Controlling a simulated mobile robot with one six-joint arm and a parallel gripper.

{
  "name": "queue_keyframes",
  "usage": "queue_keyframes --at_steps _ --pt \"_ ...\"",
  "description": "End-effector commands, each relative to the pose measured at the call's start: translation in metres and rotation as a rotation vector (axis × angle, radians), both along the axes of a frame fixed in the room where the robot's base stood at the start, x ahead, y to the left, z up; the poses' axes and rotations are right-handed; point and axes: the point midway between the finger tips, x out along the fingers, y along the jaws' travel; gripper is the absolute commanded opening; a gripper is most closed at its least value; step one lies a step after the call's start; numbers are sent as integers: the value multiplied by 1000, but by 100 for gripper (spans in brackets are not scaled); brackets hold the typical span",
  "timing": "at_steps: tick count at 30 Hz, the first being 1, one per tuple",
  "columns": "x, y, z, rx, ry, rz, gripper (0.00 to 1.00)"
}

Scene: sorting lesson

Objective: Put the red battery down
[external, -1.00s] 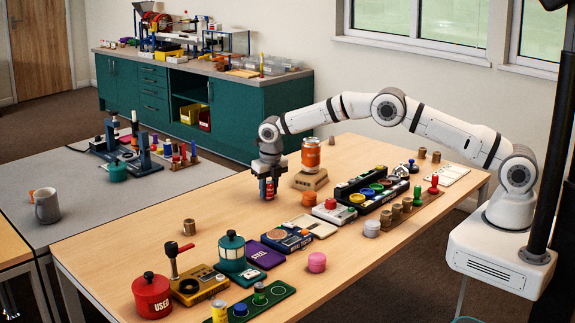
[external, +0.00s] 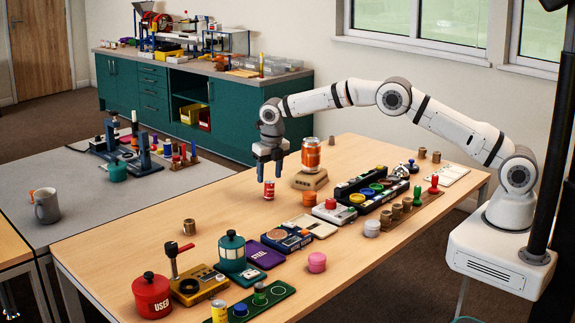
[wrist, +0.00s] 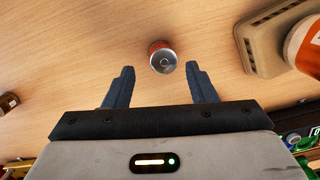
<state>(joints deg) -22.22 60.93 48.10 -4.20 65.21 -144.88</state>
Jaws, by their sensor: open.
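The red battery (external: 269,190), a small red cylinder with a silver top, stands upright on the wooden table (external: 215,205). In the wrist view the battery (wrist: 162,58) shows its metal end, just beyond and between the fingertips. My gripper (external: 270,170) is above the battery, pointing down. Its two dark blue fingers are spread apart with nothing between them, and it also shows in the wrist view (wrist: 162,82).
An orange jar on a tan stand (external: 310,181) is close on the right of my gripper. A row of coloured devices, including a purple box (external: 259,254), runs along the table. A small brown cylinder (external: 189,227) stands at the left. The table around the battery's left is clear.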

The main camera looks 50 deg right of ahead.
Motion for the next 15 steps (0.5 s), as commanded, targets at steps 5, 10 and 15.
queue_keyframes --at_steps 5,10,15 --pt "-4 1 37 2 -2 0 51" --pt "-6 1 56 1 -1 0 51" --pt "-7 1 61 0 1 0 51"
